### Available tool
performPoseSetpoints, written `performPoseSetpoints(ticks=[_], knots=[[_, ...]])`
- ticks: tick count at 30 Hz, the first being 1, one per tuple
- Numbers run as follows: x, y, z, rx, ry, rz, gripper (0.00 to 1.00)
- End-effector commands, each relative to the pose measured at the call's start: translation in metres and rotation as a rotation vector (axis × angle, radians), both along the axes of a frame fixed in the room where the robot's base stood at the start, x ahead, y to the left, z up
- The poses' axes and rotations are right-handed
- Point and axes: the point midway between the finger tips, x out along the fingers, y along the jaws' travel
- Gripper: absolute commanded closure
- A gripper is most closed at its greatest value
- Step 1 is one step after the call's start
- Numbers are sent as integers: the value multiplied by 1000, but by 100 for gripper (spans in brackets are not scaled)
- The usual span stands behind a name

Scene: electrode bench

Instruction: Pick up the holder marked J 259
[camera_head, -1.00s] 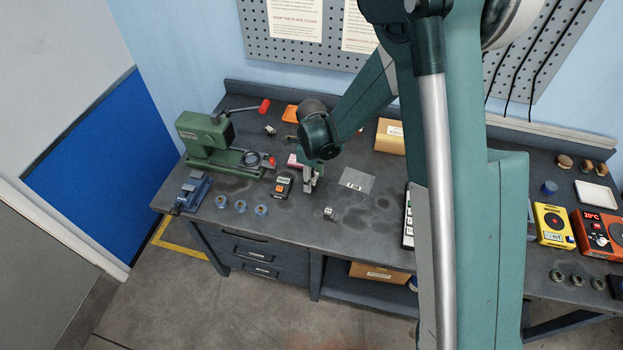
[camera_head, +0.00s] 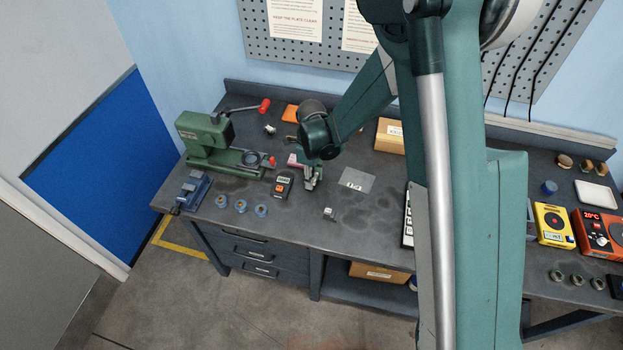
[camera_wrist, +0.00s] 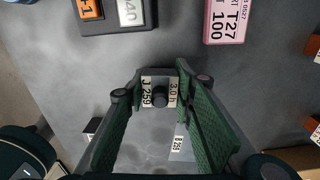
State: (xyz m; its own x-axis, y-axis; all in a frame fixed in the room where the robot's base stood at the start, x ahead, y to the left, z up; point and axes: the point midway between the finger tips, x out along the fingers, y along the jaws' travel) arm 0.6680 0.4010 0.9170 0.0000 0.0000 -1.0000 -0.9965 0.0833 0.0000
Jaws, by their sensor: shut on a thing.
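The holder marked J 259 (camera_wrist: 147,92) shows in the wrist view as a small piece with a dark round knob and pale labels, one reading J 259 and the other 3.0 h. My gripper (camera_wrist: 160,88) is shut on it, with a green finger on each side. In the head view my gripper (camera_head: 312,184) is low over the bench, right of the meter. The holder is too small and covered there to make out. I cannot tell whether it touches the bench.
A meter (camera_head: 283,187) and a pink labelled block (camera_wrist: 227,20) are close by. A green press (camera_head: 205,135) stands left.

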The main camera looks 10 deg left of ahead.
Motion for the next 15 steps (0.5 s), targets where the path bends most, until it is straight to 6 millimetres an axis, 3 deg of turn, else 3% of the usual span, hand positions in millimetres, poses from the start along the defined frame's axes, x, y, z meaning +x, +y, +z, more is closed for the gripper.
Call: performPoseSetpoints(ticks=[8,15], knots=[[0,0,2,0,0,0,92],[0,0,16,0,0,0,92]])
